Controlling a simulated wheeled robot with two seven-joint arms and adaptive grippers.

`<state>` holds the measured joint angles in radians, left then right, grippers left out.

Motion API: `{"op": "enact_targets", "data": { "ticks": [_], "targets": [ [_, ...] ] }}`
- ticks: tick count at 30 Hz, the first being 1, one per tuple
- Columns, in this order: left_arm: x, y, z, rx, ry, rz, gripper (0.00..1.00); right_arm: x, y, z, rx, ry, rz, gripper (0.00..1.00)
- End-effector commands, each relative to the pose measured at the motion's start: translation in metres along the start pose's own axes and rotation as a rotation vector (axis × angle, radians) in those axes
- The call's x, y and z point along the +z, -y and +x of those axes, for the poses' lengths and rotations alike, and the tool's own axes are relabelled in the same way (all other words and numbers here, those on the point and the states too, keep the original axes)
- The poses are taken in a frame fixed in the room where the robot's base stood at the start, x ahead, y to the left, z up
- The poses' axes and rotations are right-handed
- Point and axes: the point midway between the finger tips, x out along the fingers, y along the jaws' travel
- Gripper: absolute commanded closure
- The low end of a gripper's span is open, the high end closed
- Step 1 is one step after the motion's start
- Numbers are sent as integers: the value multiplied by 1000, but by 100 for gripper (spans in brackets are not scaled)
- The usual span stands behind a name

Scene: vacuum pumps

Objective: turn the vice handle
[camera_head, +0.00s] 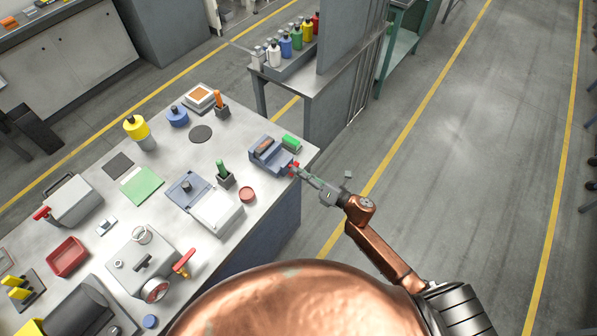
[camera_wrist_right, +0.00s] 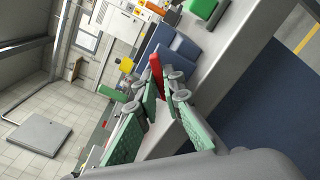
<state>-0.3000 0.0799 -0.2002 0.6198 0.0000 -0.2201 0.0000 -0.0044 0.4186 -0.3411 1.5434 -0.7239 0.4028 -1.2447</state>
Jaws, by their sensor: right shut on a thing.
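The blue-grey vice (camera_head: 262,157) sits at the right edge of the bench, with a brown piece (camera_head: 265,146) at its jaws. Its red handle (camera_head: 293,168) points toward my right arm. My right gripper (camera_head: 298,171) reaches in from the right and is shut on the red handle. In the right wrist view the vice (camera_wrist_right: 182,48) lies just beyond the handle (camera_wrist_right: 156,75), which stands between the green-padded fingers (camera_wrist_right: 164,80). The fingers hide part of the handle. My left gripper is not in view.
A green block (camera_head: 291,142) is right behind the vice. A shelf with coloured bottles (camera_head: 285,66) is behind. The floor right of the bench is clear.

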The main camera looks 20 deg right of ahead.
Motion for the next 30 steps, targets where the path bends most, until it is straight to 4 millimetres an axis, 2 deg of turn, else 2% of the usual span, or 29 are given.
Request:
{"op": "enact_targets", "data": {
  "ticks": [4, 8, 15, 16, 24, 30],
  "targets": [
    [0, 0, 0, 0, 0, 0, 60, 0, 0, 0, 0, 0, -2, 100],
    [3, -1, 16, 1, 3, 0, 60, -3, 3, 0, 1, 0, -76, 100],
    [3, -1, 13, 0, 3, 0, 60, 0, 1, 0, 0, 0, -86, 100],
    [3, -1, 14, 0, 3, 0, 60, 0, 1, 0, 0, 0, -91, 92],
    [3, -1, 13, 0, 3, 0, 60, 0, 0, 0, 0, 0, -89, 73],
    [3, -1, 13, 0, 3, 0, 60, 0, 0, 0, 0, 0, -88, 73]
  ]
}}
